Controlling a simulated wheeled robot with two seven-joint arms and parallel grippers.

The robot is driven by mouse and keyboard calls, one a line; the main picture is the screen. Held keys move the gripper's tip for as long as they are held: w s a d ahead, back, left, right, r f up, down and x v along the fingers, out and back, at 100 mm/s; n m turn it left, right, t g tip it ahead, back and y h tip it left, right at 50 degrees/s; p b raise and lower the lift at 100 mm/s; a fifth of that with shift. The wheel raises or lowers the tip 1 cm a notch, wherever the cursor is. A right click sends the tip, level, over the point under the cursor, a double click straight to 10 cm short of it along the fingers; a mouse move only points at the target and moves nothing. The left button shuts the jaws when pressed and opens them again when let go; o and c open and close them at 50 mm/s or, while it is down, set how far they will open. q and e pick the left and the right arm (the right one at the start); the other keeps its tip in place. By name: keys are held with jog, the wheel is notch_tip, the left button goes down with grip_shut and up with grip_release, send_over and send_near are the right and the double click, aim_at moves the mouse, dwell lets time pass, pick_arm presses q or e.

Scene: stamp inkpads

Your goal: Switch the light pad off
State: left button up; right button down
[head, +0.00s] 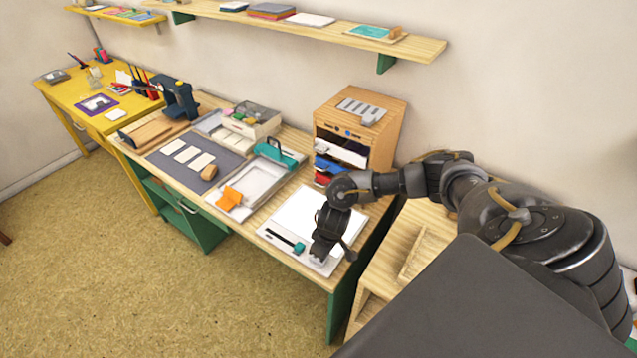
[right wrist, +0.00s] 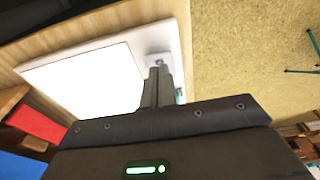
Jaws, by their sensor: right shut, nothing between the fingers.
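The light pad (head: 295,208) lies on the right end of the wooden desk, a pale frame around a bright white panel. The panel also shows bright white in the right wrist view (right wrist: 85,80). A dark strip with a teal end (head: 286,241) lies on its front border. My right gripper (head: 318,256) points down over the pad's front right border, shut and empty. In the right wrist view its closed fingers (right wrist: 159,70) reach a small round grey button (right wrist: 158,62) on the border; I cannot tell whether they touch it. My left gripper is not in view.
A wooden organizer (head: 394,128) stands behind the pad. A wall shelf (head: 330,30) is above. Open floor lies in front of the desk.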

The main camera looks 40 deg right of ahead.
jog(key=shift+f+b, duration=0.5)
jog(key=shift+f, duration=0.45)
dwell(0.7)
notch_tip(320, 180, up, 7)
jog(key=p, duration=0.8)
jog(key=shift+p, duration=0.3)
dwell(0.3)
